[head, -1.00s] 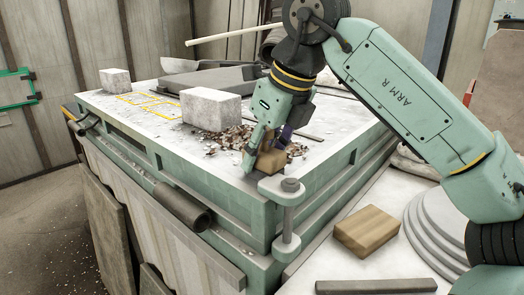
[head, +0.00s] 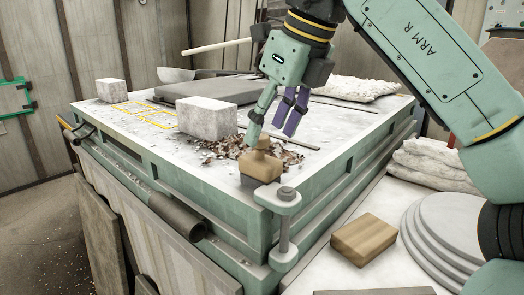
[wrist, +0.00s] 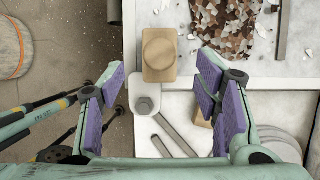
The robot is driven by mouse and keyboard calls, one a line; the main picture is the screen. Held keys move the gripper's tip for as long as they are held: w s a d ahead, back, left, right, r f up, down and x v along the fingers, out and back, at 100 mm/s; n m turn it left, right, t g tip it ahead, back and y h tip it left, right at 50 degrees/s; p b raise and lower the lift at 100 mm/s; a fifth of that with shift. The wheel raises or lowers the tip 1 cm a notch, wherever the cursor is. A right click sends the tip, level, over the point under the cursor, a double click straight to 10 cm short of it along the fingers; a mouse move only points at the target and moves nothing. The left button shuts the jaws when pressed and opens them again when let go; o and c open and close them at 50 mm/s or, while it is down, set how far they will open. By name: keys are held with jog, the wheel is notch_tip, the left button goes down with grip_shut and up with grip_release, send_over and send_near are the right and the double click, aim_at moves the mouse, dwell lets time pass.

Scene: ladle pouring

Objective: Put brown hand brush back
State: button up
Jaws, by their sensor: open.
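The brown hand brush (head: 261,164) stands at the near corner of the worktable, its block and knob-like grip upward and a darker part below. It also shows from above in the wrist view (wrist: 158,58), beside the clamp bolt. My gripper (head: 271,128) is open and empty, just above and behind the brush in the head view. In the wrist view, its purple-padded fingers (wrist: 160,85) are wide apart, with the brush beyond the gap between them. No contact with the brush is visible.
Brown and grey chips (head: 275,152) lie behind the brush. A pale block (head: 207,118) and a dark slab (head: 210,88) stand farther back. A clamp (head: 284,222) projects at the corner. A wooden block (head: 364,238) and stacked grey discs (head: 440,238) occupy the lower side surface.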

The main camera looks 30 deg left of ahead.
jog(key=shift+v, duration=2.2)
jog(key=shift+s, duration=0.1)
